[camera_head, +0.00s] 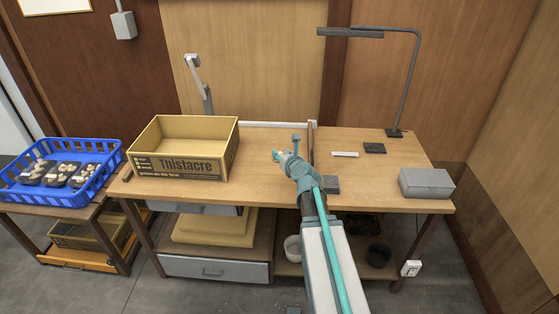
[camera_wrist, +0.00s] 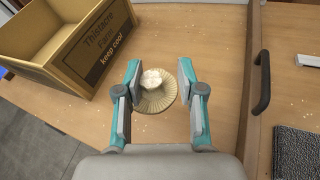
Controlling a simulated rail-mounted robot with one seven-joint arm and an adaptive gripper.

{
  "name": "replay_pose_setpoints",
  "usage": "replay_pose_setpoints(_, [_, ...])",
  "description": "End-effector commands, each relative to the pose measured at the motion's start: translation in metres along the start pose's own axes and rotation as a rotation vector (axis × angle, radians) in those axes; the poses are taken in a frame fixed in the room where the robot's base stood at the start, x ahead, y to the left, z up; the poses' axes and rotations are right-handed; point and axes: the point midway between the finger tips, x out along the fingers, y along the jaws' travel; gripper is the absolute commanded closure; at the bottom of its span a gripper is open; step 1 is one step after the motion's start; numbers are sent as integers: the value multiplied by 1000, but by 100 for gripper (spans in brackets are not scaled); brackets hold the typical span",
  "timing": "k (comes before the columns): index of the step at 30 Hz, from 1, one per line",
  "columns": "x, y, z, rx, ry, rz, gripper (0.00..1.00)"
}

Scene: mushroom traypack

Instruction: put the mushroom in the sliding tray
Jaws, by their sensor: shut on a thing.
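The mushroom (camera_wrist: 152,98) is pale, with its ribbed gill side and white stem facing the wrist camera. It sits between the two teal-edged fingers of my gripper (camera_wrist: 160,72), which is shut on it. In the head view my gripper (camera_head: 288,157) is over the middle of the workbench, right of the cardboard box; the mushroom is not clearly seen there. How high it is above the wood cannot be told. A brown edge board (camera_head: 311,143), with a black handle (camera_wrist: 262,82) in the wrist view, lies just right of my gripper. It may belong to the sliding tray; I cannot tell surely.
A cardboard box (camera_head: 186,165) stands left on the workbench (camera_head: 260,160). A blue crate (camera_head: 112,162) with several mushroom packs is far left. A lamp (camera_head: 408,85), a dark pad (camera_head: 374,148) and a grey case (camera_head: 426,182) are right. Small crumbs dot the wood.

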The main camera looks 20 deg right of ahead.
Motion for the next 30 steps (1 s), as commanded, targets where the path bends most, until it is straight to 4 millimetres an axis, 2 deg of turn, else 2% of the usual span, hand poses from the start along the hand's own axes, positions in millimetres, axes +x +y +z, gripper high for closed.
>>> replay_pose_setpoints(5, [20, -8, 1, 6, -3, -11, 78])
replay_pose_setpoints(16, [103, -36, -6, 5, -2, -9, 78])
replay_pose_setpoints(21, [130, -47, -30, 6, -1, -10, 78])
replay_pose_setpoints(30, [148, -54, -42, 5, -2, -9, 79])
